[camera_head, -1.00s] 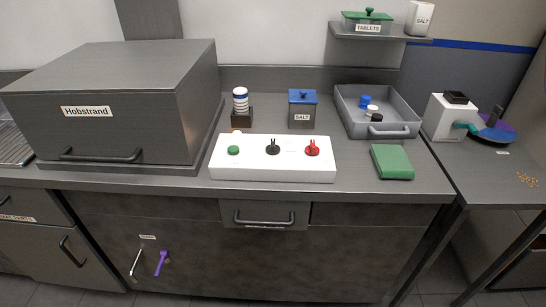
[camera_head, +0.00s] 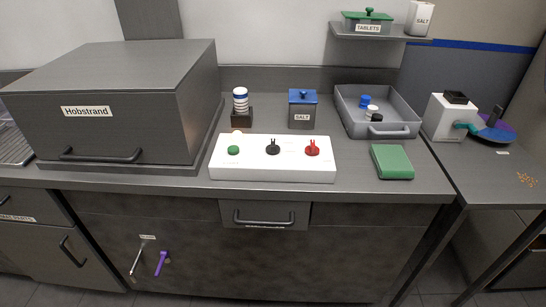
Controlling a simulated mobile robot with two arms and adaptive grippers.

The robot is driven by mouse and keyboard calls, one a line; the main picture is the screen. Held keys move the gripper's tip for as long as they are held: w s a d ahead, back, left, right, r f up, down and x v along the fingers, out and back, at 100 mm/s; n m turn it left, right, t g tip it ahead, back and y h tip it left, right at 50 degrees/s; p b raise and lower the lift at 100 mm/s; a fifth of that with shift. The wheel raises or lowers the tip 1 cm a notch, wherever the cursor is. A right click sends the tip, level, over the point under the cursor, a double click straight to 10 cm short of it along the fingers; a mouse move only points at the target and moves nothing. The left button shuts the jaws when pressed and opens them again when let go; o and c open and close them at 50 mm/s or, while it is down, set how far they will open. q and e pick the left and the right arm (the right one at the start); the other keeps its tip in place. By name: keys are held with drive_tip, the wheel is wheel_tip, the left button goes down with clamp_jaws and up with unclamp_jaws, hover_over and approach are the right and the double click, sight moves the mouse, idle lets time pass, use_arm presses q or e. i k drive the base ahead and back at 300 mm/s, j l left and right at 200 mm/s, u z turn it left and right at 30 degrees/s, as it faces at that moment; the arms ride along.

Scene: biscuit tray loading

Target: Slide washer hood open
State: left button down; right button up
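The washer hood (camera_head: 125,95) is a large dark grey box labelled "Hobstrand" on the left of the counter. Its front carries a dark bar handle (camera_head: 101,155) near the bottom edge. The hood is down, with its lower edge at the base on the counter. Neither of my grippers shows in the head view, so nothing of mine is seen near the handle.
A white control box (camera_head: 272,172) with a green button and black and red knobs stands right of the hood. A grey tray (camera_head: 408,130) and green block (camera_head: 392,162) lie further right.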

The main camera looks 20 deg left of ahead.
sight(156, 101)
drive_tip(key=u, duration=1.55)
